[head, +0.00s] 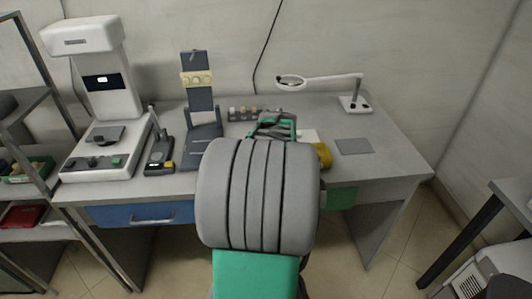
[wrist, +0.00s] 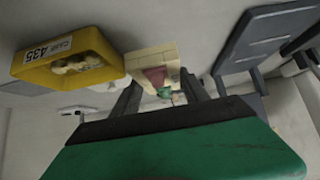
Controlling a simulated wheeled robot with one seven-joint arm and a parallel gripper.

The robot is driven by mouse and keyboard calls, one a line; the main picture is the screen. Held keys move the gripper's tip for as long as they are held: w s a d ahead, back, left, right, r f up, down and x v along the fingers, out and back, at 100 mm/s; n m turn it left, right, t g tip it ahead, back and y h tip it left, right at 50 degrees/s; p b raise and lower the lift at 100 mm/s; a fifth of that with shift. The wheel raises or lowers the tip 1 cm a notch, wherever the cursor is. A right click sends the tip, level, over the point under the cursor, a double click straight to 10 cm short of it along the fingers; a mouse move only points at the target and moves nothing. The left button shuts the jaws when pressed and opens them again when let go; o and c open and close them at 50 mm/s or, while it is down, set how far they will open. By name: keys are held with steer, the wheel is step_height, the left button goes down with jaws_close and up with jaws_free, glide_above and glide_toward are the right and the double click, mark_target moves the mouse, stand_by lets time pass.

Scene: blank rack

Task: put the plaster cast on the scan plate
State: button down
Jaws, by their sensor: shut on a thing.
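My gripper (head: 274,124) is over the middle of the desk, right of the dark stand. In the wrist view its two dark fingers (wrist: 160,90) are shut on a pale cream block with a reddish patch, which I take as the plaster cast (wrist: 152,58). In the head view my arm and gripper hide most or all of the cast. The scan plate appears to be the small dark plate (head: 105,133) on the base of the white scanner (head: 100,165) at the desk's left. It looks bare, and my gripper is well to its right.
A yellow bin (head: 323,155), labelled CASE 435 in the wrist view (wrist: 70,57), holds pale pieces. A handset (head: 160,152) and a dark stand (head: 205,142) stand between scanner and gripper. A row of small items (head: 252,113), a magnifier lamp (head: 325,80) and a grey mat (head: 353,146) are also on the desk.

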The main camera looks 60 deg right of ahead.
steer(key=f, duration=0.1)
steer(key=w+d+f, duration=0.1)
steer(key=f, duration=0.1)
steer(key=d+f, duration=0.1)
steer(key=f, duration=0.1)
steer(key=shift+w+f, duration=0.25)
steer(key=shift+f, duration=0.2)
steer(key=c, duration=0.6)
jaws_free()
steer(key=shift+a, duration=0.1)
